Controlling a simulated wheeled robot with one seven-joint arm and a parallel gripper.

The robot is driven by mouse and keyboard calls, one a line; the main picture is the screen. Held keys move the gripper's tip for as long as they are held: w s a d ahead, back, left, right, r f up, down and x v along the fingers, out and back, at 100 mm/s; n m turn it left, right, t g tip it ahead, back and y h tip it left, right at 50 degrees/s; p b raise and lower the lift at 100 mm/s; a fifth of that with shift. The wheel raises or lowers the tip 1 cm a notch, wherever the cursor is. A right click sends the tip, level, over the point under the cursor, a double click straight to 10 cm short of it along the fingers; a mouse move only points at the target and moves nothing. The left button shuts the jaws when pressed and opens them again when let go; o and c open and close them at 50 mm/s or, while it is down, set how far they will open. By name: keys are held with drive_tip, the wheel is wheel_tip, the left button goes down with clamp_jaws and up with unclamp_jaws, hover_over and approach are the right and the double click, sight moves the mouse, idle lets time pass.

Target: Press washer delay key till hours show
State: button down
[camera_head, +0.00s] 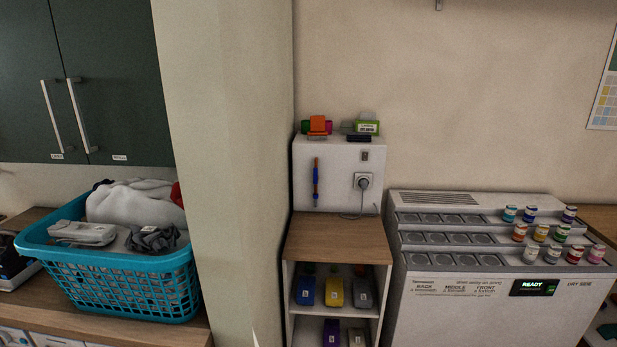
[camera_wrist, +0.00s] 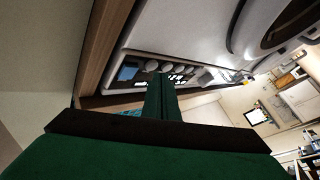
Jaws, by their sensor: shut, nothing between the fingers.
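In the wrist view my green gripper (camera_wrist: 161,80) is shut and empty. Its fingertips overlap the white control panel of the washer (camera_wrist: 200,45), which appears tilted in this view. The panel has a small blue display (camera_wrist: 128,73), several round knobs (camera_wrist: 167,68) and dark markings around the fingers. I cannot tell which control is the delay key, nor whether the fingertips touch the panel. The display's characters are too small to read. In the head view my gripper does not show, and only a strip of white appliance front (camera_head: 14,338) shows under the left counter.
A wooden worktop edge (camera_wrist: 103,50) runs beside the panel in the wrist view. In the head view a turquoise laundry basket (camera_head: 120,262) stands on the left counter. A pale wall column (camera_head: 225,180) separates it from a small shelf unit (camera_head: 335,237) and a white machine marked READY (camera_head: 460,310).

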idle(0.3)
drive_tip(key=s, duration=0.6)
drive_tip(key=shift+a, duration=0.2)
drive_tip(key=shift+d, duration=0.1)
idle(0.6)
